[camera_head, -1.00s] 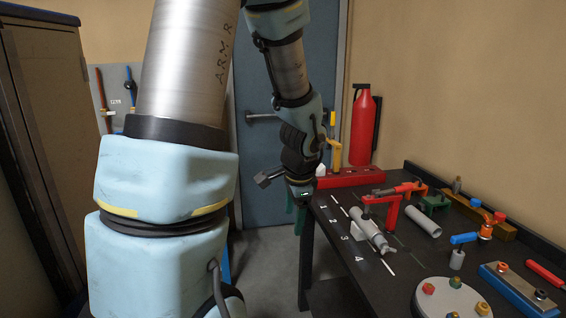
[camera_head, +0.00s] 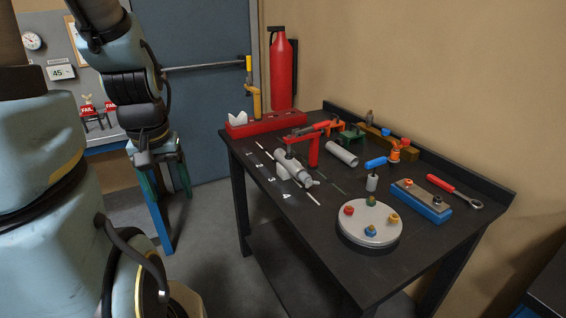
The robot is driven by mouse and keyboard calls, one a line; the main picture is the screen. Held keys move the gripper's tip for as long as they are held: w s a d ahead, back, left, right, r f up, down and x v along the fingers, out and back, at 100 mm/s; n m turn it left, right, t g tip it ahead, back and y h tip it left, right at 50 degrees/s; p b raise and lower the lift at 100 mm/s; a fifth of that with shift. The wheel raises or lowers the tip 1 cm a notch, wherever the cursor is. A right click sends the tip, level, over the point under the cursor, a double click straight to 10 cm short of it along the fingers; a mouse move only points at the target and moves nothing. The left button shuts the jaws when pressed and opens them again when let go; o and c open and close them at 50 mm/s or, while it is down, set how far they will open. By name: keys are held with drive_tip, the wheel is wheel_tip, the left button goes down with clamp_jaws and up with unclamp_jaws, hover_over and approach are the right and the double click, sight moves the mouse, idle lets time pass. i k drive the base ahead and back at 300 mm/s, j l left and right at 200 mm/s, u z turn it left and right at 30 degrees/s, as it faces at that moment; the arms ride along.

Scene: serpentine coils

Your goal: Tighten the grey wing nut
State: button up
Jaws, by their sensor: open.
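A grey cylindrical fitting (camera_head: 292,166) lies on the black workbench near its left side, beside a red clamp stand (camera_head: 313,150). At its near right end is a small grey winged piece (camera_head: 311,181), which looks like the wing nut; it is too small to tell how tight it sits. My gripper (camera_head: 167,182) hangs at the left, away from the bench, its green fingers apart and empty, pointing down. It touches nothing that I can see.
The black workbench (camera_head: 300,229) also holds a round plate with coloured knobs (camera_head: 369,222), a loose grey tube (camera_head: 342,154), a blue block (camera_head: 421,201) and a red-handled wrench (camera_head: 455,190). A red extinguisher (camera_head: 282,75) is behind. Floor between gripper and bench is clear.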

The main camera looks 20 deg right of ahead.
sight(310, 183)
drive_tip(key=k+l+u, duration=0.2)
drive_tip(key=u, duration=0.15)
drive_tip(key=k+l+u, duration=0.15)
drive_tip(key=k+u, duration=0.6)
drive_tip(key=i+l, duration=0.05)
drive_tip(key=i, duration=0.05)
